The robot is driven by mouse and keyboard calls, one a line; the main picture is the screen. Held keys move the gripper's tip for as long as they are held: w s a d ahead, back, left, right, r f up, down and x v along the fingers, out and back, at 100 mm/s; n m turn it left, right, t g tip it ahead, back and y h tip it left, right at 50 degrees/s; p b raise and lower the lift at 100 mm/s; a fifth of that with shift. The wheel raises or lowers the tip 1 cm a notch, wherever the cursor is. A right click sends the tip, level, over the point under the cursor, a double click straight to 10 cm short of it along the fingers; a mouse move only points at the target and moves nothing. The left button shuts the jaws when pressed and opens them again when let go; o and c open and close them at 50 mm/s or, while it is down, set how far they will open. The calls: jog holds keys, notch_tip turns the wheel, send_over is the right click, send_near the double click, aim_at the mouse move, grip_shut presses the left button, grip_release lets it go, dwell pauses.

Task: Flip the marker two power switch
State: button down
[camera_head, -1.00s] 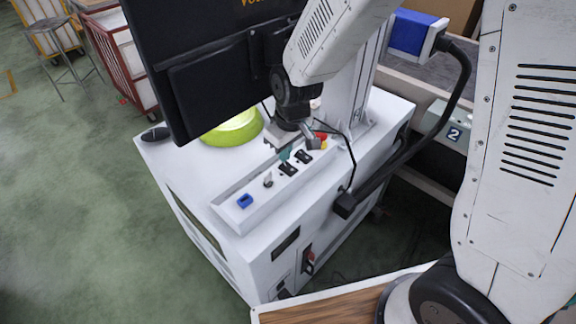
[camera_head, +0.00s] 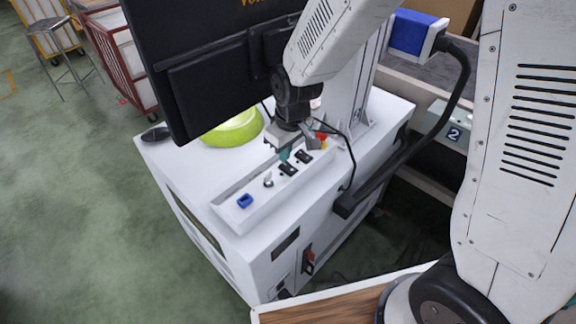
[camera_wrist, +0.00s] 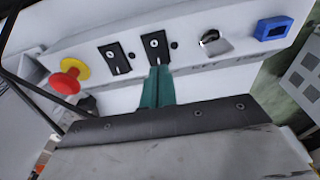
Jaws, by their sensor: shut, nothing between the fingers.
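Two black power switches sit side by side on the sloped white control panel (camera_head: 232,213). One black switch (camera_wrist: 156,46) is nearer the silver key switch, and it also shows in the head view (camera_head: 288,169). The other black switch (camera_wrist: 114,58) is nearer the red emergency button, and it shows in the head view too (camera_head: 304,157). I cannot read labels telling which is marker two. My gripper (camera_wrist: 158,72) is shut and empty, its green fingertips at the lower edge of the switch nearer the key. I cannot tell whether they touch it.
A silver key switch (camera_wrist: 215,43) and a blue socket (camera_wrist: 272,28) lie to the right in the wrist view. A red emergency button on yellow (camera_wrist: 66,80) lies left.

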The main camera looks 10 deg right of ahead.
aim_at(292, 176)
jog(key=shift+f, duration=0.85)
dwell(0.5)
jog(key=shift+r, duration=3.55)
jog(key=shift+s, duration=0.1)
jog(key=s+d+r+m, duration=0.2)
jog(key=s+d+r, duration=0.3)
jog(key=s, duration=0.3)
jog(key=s+d+r+m, duration=0.2)
jog(key=s+d+r, duration=0.3)
jog(key=s, duration=0.3)
jog(key=s+d+r+m+h, duration=0.1)
jog(key=s+d+r+m, duration=0.1)
jog(key=s+d+r, duration=0.3)
jog(key=s, duration=0.3)
jog(key=shift+d+m, duration=0.35)
jog(key=shift+m, duration=0.05)
